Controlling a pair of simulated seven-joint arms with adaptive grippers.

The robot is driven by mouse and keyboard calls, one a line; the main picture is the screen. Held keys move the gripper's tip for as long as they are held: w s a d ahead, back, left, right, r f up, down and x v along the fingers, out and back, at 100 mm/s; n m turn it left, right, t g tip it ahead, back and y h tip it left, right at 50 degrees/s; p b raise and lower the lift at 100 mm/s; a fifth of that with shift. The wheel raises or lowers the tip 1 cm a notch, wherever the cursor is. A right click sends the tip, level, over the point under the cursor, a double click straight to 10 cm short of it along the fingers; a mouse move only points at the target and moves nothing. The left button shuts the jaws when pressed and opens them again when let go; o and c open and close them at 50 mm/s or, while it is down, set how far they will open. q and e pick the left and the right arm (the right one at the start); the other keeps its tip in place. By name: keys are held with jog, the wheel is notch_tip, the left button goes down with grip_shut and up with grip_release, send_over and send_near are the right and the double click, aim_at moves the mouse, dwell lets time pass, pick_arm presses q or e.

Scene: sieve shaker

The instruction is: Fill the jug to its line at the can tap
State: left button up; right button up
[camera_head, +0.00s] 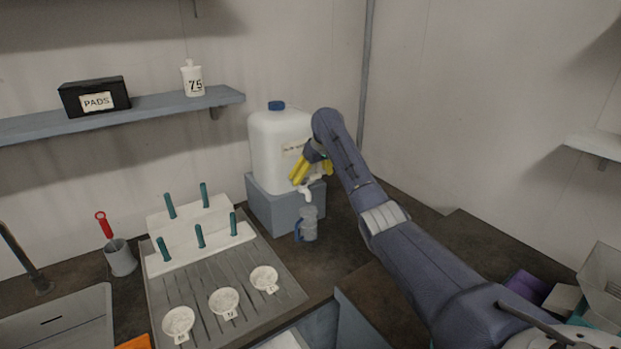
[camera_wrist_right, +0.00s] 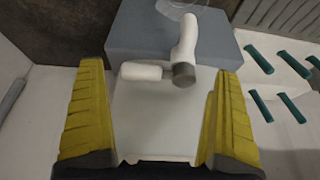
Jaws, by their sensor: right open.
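The white can (camera_head: 275,150) with a blue cap stands on a grey-blue block (camera_head: 268,208) against the back wall. Its white tap (camera_head: 305,193) sticks out low at the front; in the right wrist view the tap (camera_wrist_right: 180,62) has a grey end piece. The blue-grey jug (camera_head: 309,222) stands upright on the counter below the tap, its handle to the left; its fill line and contents cannot be made out. My right gripper (camera_head: 312,168) has yellow fingers, is open and empty, and is at the can's front near the tap, which shows between and beyond its fingers (camera_wrist_right: 150,115). My left gripper is out of view.
A grooved drainboard (camera_head: 215,262) with white round dishes and a white rack of teal pegs (camera_head: 200,235) lies left of the jug. A grey cup (camera_head: 120,260) and sink (camera_head: 60,320) are further left. A shelf (camera_head: 150,108) hangs above; boxes sit at right.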

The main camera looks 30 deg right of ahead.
jog(key=shift+w+f, duration=0.2)
jog(key=shift+f, duration=0.3)
jog(key=shift+c, duration=0.6)
jog(key=c, duration=1.2)
